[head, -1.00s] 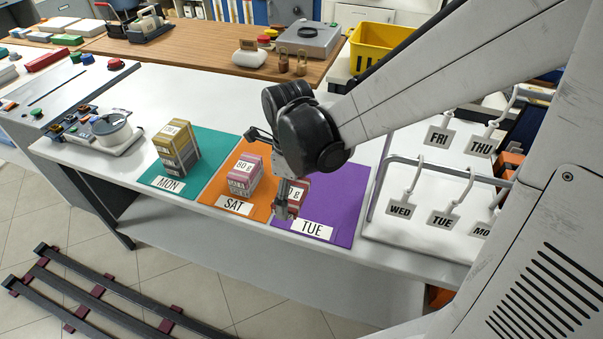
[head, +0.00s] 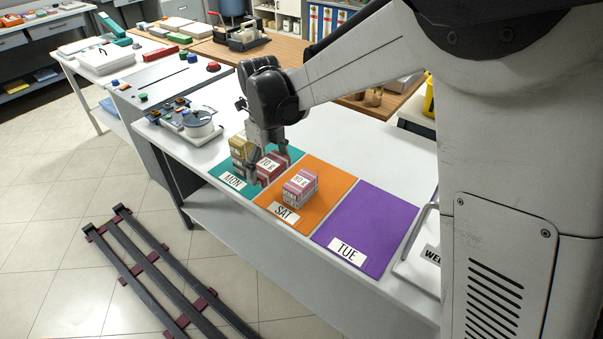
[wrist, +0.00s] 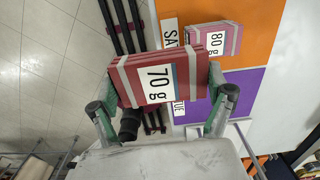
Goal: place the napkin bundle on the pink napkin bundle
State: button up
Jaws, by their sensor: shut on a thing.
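The pink napkin bundle (head: 299,189), marked 80 g, sits on the orange SAT mat (head: 329,179). It also shows at the upper right of the wrist view (wrist: 214,42). My gripper (head: 266,165) is shut on a darker red napkin bundle (head: 274,166), marked 70 g. In the wrist view this red bundle (wrist: 133,83) is between the two fingers. In the head view it is left of the pink bundle, near the border of the MON and SAT mats. Its height above the table is hard to tell.
A yellow-gold bundle (head: 239,147) stands on the teal MON mat (head: 228,170), partly hidden by my gripper. The purple TUE mat (head: 369,223) is empty. A scale-like device (head: 197,124) stands at the counter's left. A dark rail (head: 165,266) lies on the floor.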

send_over(301, 180)
notch_tip(301, 180, down, 7)
jog(key=shift+s+a+r+p, duration=0.1)
jog(key=shift+p, duration=0.3)
jog(key=shift+f, duration=2.05)
jog(key=shift+f, duration=0.15)
jog(key=o, duration=1)
jog(key=shift+o, duration=0.2)
